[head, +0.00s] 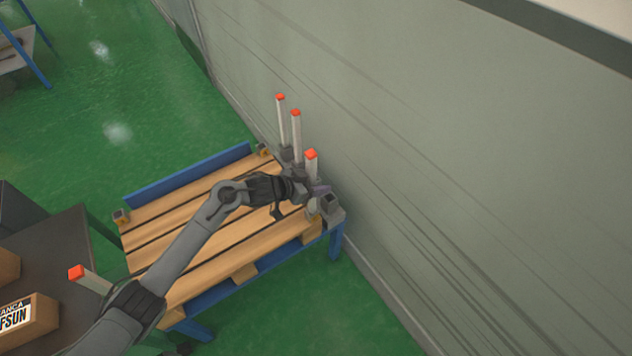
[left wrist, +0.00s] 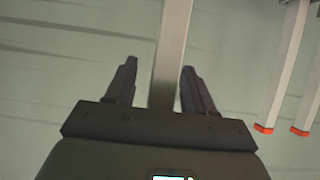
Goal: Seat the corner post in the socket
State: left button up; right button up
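A pale corner post with a red cap (head: 311,165) stands roughly upright at the pallet's right corner. My left gripper (head: 309,193) is at this post, below its cap. In the left wrist view the post (left wrist: 173,50) runs between the fingers of my left gripper (left wrist: 160,78). The fingers are apart, with a clear gap on the left side and little or none on the right. A dark grey corner socket (head: 331,203) sits beside the gripper on the blue stand. My right gripper is not in view.
Two more red-capped posts (head: 296,135) (head: 283,120) stand just behind, close to the grey wall (head: 450,150). The wooden pallet (head: 190,215) lies under my arm. Another capped post (head: 92,281) and boxes (head: 30,318) are at the lower left, by a dark table (head: 50,255).

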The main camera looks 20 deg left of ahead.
pick_arm(q)
jog(key=shift+r, duration=0.1)
jog(key=shift+s+a+r+p, duration=0.2)
jog(key=shift+s+r+p, duration=0.1)
jog(key=shift+r+p, duration=0.1)
jog(key=p+v, duration=0.4)
jog(key=v, duration=0.7)
jog(key=s+d+f+n+y, duration=0.1)
jog(key=s+d+f+y, duration=0.15)
jog(key=s, duration=0.35)
jog(key=s+d+f+n+y, duration=0.1)
jog(key=s+d+f+y, duration=0.15)
jog(key=s, duration=0.35)
jog(key=s+a+n+g+y, duration=0.2)
jog(key=s+g, duration=0.4)
jog(key=s, duration=1.3)
jog(key=shift+a+f+n, duration=0.15)
jog(key=shift+f+n, duration=0.15)
jog(key=shift+n, duration=0.3)
jog(key=shift+s, duration=0.1)
